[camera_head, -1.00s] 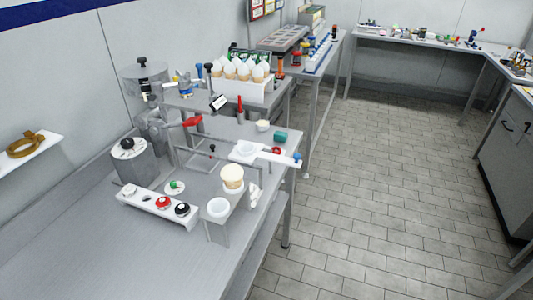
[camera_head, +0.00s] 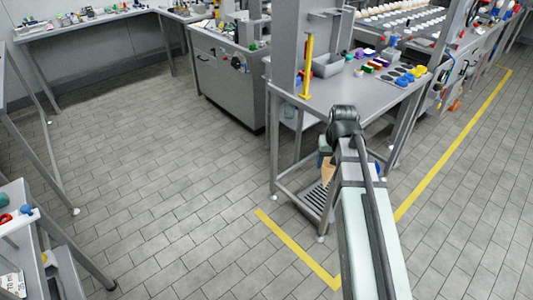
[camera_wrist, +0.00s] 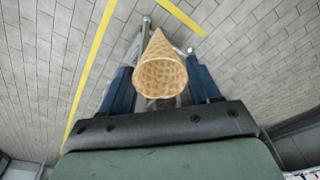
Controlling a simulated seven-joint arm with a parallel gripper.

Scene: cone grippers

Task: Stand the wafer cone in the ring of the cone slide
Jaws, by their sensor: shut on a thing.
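The wafer cone (camera_wrist: 158,72) is tan with a waffle grid. In the wrist view it sits between the two blue fingers of my gripper (camera_wrist: 161,88), mouth toward the camera and narrow tip pointing away. My gripper is shut on it. In the head view the cone (camera_head: 327,172) shows small beside my arm, partly hidden by it, held in the air over the floor. Only an end of what looks like the white cone slide (camera_head: 20,222) shows at the left edge of the head view. Its ring is out of view.
A steel table (camera_head: 375,92) with coloured items and a yellow post (camera_head: 307,68) stands just beyond my arm. A grey cabinet (camera_head: 226,78) stands behind it to the left. Open tiled floor (camera_head: 150,160) lies between there and the left bench. Yellow lines mark the floor.

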